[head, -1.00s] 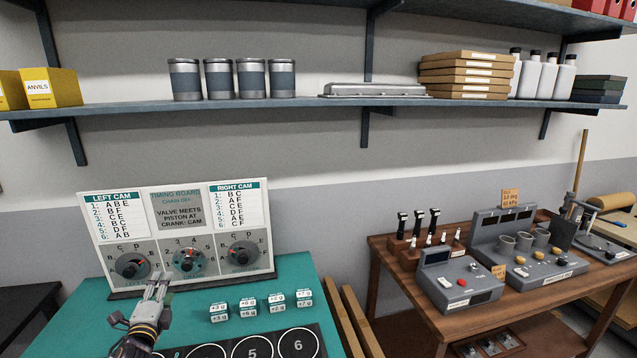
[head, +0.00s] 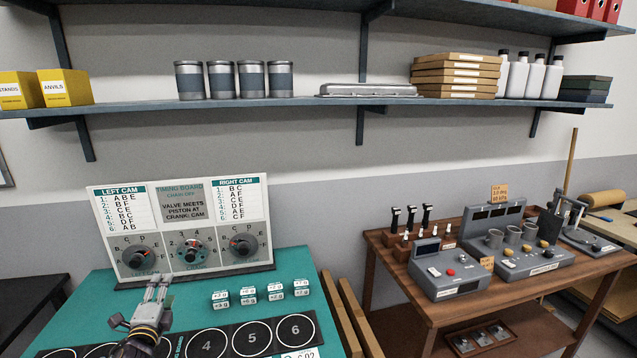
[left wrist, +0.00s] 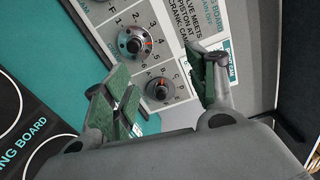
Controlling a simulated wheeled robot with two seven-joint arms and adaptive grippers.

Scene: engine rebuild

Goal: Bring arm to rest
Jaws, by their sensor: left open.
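My left gripper (head: 156,290) is in front of the timing board (head: 182,283) in the head view, above the teal table (head: 300,290). In the left wrist view its two green-padded fingers (left wrist: 165,92) stand apart with nothing between them. Past the fingers, the board's dials show: the middle crank dial (left wrist: 133,43) and a cam dial (left wrist: 160,88). In the head view the left cam dial (head: 139,257), crank dial (head: 191,253) and right cam dial (head: 243,246) sit on the board's lower panel. The gripper looks clear of the dials. My right gripper is not in view.
Small labelled gram weights (head: 248,295) stand on the teal table, behind a black mat (head: 270,346) with numbered circles. A wooden bench (head: 400,262) with grey instruments (head: 447,270) stands at the right. A wall shelf (head: 300,102) holds cylinders (head: 221,80), boxes and bottles.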

